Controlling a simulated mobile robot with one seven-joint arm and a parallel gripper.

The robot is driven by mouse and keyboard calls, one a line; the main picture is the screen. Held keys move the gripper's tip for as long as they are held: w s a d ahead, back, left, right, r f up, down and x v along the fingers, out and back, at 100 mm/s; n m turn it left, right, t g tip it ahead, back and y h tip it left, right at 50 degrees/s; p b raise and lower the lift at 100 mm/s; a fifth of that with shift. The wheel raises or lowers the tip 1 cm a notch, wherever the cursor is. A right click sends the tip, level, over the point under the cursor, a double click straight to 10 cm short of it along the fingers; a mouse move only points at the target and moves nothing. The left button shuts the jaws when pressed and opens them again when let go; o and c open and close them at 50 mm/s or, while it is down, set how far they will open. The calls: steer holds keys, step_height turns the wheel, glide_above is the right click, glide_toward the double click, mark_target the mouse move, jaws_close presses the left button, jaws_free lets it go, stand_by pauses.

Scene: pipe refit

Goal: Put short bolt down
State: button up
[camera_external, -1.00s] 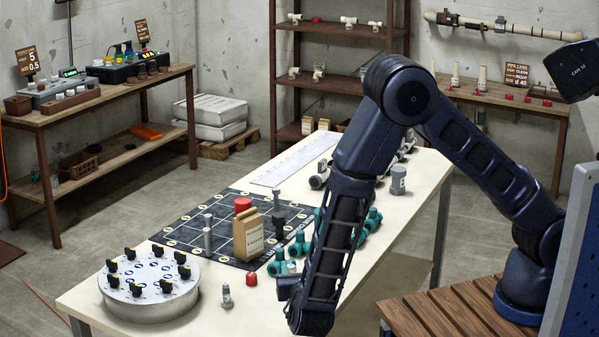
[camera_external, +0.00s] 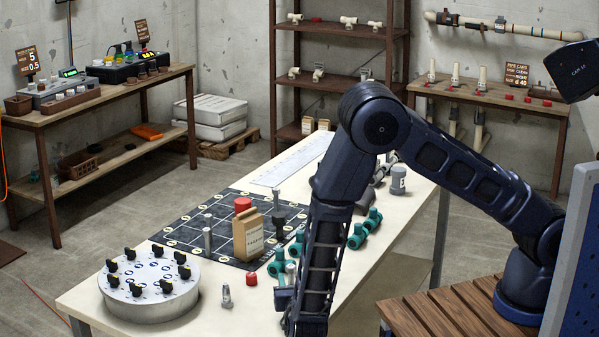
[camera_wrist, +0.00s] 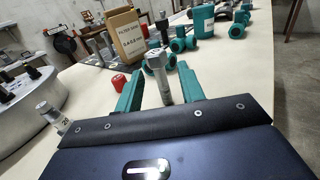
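A grey hex-headed bolt (camera_wrist: 157,62) stands upright on the bench between the two green fingers of my gripper (camera_wrist: 160,92) in the wrist view. The fingers are spread, with a gap on each side of the shank. In the external view the bolt (camera_external: 291,272) seems to be the small grey piece beside the green fittings. My gripper is low over the bench at the front there, mostly hidden by my arm. A second short grey bolt (camera_external: 227,294) stands to the left; in the wrist view it (camera_wrist: 50,117) carries a "20" label.
A red cap (camera_external: 251,279), a paper bag (camera_external: 248,237) and green fittings (camera_external: 278,264) are close by. A dark grid mat (camera_external: 185,235) lies behind. A round dial plate (camera_external: 150,285) is at the left front.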

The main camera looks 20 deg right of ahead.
mark_target(291, 276)
steer(key=w, duration=0.5)
steer(key=shift+d+f, duration=0.15)
steer(key=shift+d, duration=0.15)
jaws_close()
